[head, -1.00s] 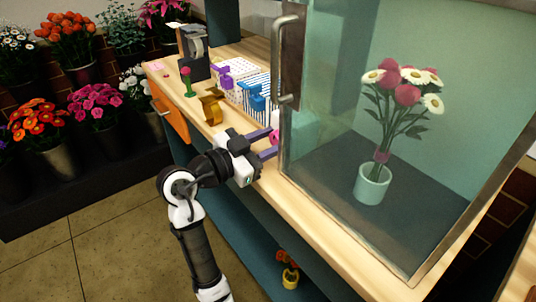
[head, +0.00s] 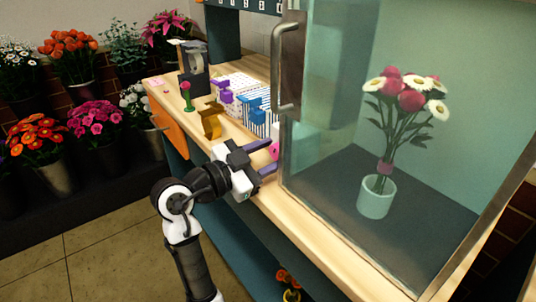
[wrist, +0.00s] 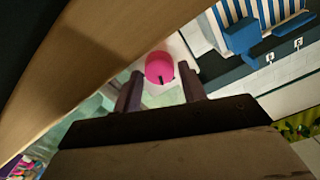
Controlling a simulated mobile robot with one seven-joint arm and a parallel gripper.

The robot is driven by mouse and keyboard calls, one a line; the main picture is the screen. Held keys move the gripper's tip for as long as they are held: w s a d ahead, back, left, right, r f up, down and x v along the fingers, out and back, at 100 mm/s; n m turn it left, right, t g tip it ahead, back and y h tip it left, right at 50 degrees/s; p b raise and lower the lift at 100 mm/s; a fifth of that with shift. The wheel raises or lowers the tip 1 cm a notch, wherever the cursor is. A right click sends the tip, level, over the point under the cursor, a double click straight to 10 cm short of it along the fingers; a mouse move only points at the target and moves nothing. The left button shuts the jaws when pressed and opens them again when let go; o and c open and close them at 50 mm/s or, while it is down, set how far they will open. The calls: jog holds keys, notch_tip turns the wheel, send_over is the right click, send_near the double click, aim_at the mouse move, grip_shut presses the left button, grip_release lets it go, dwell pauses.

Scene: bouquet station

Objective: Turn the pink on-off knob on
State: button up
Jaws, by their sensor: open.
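The pink knob (wrist: 160,68) shows in the wrist view as a round pink cap with a small dark mark at its lower edge. It lies beyond my fingertips and between them in the picture, with no visible contact. In the head view only part of the pink knob (head: 274,151) shows, beside the glass cabinet's left edge. My gripper (head: 268,157) is open and empty at the counter's front, its two purple-grey fingers pointing toward the knob. The gripper's fingers (wrist: 160,88) also show in the wrist view.
The glass cabinet (head: 330,130) with its metal handle (head: 284,68) stands close right of my gripper. A blue-striped box (head: 257,112), a gold holder (head: 211,121) and a dark dispenser (head: 194,68) stand left along the wooden counter (head: 330,250). Open floor (head: 110,240) lies at lower left.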

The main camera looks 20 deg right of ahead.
jog(key=b+v, duration=0.2)
jog(key=v, duration=1.1)
jog(key=shift+a, duration=0.35)
jog(key=shift+s, duration=0.15)
